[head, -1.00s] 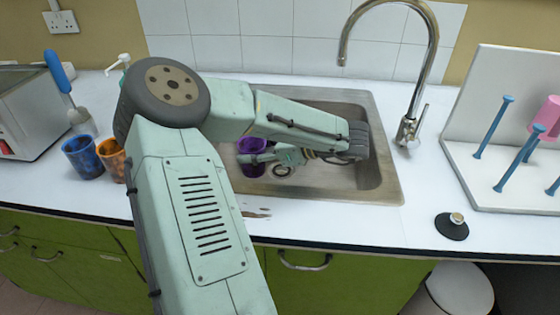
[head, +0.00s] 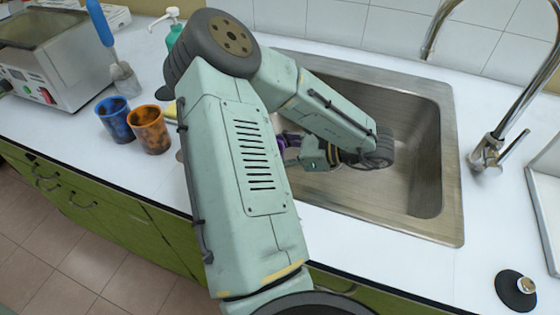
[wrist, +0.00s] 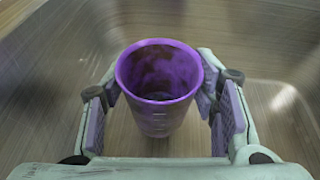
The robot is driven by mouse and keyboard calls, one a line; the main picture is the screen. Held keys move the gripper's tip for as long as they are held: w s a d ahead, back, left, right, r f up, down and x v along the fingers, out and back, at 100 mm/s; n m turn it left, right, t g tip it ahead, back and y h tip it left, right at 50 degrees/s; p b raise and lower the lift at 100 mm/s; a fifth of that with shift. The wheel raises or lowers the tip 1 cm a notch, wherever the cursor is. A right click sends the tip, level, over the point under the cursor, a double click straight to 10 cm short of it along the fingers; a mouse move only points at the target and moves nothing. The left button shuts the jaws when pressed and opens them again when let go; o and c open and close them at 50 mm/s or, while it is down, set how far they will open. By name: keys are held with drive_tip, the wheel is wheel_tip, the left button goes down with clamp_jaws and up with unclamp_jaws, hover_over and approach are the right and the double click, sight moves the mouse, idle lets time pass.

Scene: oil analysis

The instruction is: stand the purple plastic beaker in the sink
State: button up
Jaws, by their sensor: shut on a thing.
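The purple plastic beaker (wrist: 158,110) is upright between the two finger pads of my gripper (wrist: 160,112) in the wrist view, its open top toward the camera. The gripper is shut on it. In the head view only a sliver of the beaker (head: 281,144) shows; my arm hides the rest. The gripper (head: 291,150) is at the left side of the steel sink (head: 452,170). The wrist view shows the brushed metal basin around the beaker. I cannot tell whether the beaker's base touches the sink floor.
A blue beaker (head: 115,121) and an orange beaker (head: 150,131) stand on the counter left of my arm. A curved tap (head: 497,145) rises at the sink's right. A black-based object (head: 515,290) is at lower right. The sink's right half is clear.

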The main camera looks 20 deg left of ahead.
drive_tip(key=shift+f, duration=2.25)
drive_tip(key=shift+f, duration=0.15)
drive_tip(key=o, duration=1.3)
drive_tip(key=shift+c, duration=0.2)
drive_tip(key=shift+r, duration=0.2)
drive_tip(key=b+v, duration=0.1)
drive_tip(key=v, duration=1.1)
drive_tip(key=shift+w, duration=0.1)
